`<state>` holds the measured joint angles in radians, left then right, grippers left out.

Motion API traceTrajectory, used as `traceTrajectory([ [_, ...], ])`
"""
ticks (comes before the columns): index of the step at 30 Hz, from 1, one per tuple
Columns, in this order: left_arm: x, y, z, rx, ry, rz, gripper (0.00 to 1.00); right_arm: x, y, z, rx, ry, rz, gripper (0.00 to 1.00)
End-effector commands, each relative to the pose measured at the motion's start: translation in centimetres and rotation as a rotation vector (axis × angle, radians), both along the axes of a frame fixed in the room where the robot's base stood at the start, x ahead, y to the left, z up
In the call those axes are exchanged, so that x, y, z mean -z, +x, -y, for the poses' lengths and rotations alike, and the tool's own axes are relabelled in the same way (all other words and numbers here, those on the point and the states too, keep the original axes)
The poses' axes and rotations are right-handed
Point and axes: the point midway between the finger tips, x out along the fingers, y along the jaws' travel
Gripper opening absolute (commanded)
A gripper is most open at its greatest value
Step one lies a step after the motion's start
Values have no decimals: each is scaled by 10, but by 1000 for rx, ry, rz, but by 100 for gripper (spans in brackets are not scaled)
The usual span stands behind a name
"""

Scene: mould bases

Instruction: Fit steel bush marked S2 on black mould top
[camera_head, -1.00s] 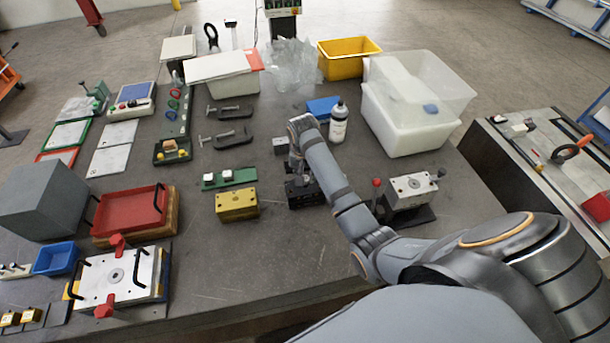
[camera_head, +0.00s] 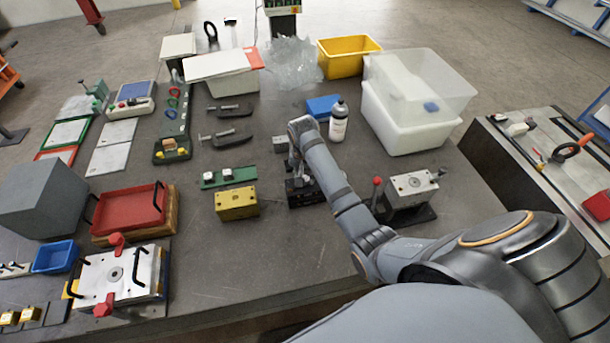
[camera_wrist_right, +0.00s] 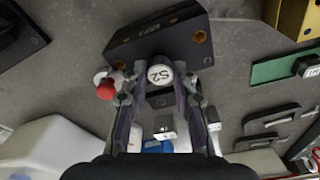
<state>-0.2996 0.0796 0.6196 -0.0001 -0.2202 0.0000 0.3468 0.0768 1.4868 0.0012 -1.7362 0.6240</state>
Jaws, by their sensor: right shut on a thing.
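The steel bush marked S2 (camera_wrist_right: 160,74) is between the fingertips of my right gripper (camera_wrist_right: 153,88) in the right wrist view, its marked round face toward the camera. My right gripper is shut on it. The black mould (camera_wrist_right: 165,42) lies just beyond the bush, with copper-coloured holes near its corners. The bush covers the middle of its near edge; I cannot tell whether they touch. In the head view the black mould (camera_head: 304,197) is partly hidden by my right arm, and the right gripper (camera_head: 295,178) is above its far side. My left gripper is not in view.
A yellow mould (camera_head: 237,204) stands left of the black one, with a green holder (camera_head: 230,177) carrying white-topped pieces behind it. A grey mould (camera_head: 411,186) with a red-knobbed lever is to the right. A white bottle (camera_head: 338,122) stands behind.

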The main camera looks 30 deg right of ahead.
Motion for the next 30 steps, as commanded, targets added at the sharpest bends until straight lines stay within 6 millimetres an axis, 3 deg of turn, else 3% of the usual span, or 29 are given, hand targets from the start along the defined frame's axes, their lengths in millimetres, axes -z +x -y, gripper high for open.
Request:
traceTrajectory([
  [27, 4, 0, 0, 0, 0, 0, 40, 12, 0, 0, 0, 0, 1, 0],
  [28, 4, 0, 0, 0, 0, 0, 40, 12, 0, 0, 0, 0, 1, 31],
  [30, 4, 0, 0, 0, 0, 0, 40, 12, 0, 0, 0, 0, 1, 41],
])
